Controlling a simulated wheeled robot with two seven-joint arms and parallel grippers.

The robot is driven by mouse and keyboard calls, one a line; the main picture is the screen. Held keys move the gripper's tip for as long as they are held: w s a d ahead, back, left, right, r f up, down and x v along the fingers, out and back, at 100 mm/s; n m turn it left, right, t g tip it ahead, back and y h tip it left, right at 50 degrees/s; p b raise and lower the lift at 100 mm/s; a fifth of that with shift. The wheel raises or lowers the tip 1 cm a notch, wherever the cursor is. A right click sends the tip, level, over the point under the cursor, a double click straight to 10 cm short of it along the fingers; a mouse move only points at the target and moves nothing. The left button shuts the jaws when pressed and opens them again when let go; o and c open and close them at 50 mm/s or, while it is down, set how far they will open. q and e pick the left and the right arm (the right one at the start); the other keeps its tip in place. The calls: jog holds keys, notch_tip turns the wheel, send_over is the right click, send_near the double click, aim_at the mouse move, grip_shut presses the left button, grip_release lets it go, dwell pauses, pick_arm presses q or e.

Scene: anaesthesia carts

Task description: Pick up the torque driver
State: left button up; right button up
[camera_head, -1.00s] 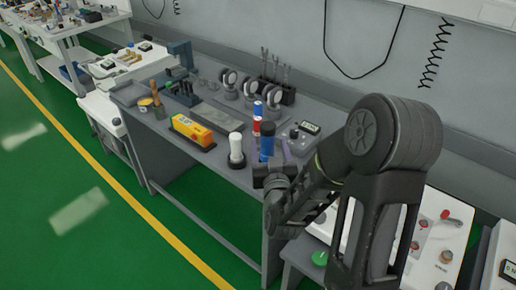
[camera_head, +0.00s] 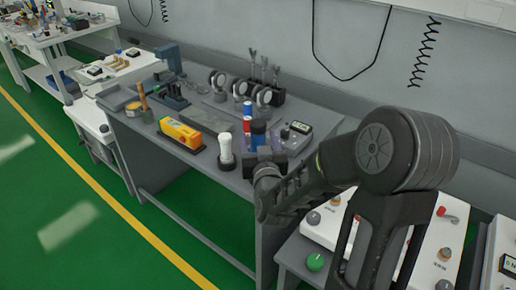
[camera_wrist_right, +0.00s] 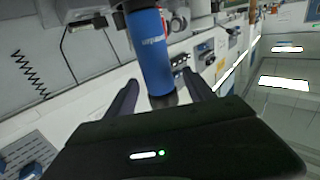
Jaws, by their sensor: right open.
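A blue cylinder with white lettering, which looks like the torque driver's handle, stands upright on the grey bench (camera_head: 157,137) near its right end. The torque driver (camera_head: 258,128) is partly hidden by my right gripper (camera_head: 262,158) in the head view. In the right wrist view the torque driver (camera_wrist_right: 152,50) rises between the two spread fingers of my right gripper (camera_wrist_right: 160,84). The fingers are open, with a visible gap on both sides of it. My left gripper is not in view.
A red-and-blue cylinder (camera_head: 247,116) stands just behind the driver. A white cylinder on a black base (camera_head: 225,148) and a yellow device (camera_head: 180,133) are to its left. A small display unit (camera_head: 296,133) is to its right. Gauges (camera_head: 218,82) stand at the back.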

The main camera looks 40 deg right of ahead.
jog(key=p+x, duration=0.1)
jog(key=x, duration=0.4)
jog(key=shift+d, duration=0.1)
dwell(0.4)
grip_shut()
dwell(0.5)
jog(key=shift+r, duration=0.15)
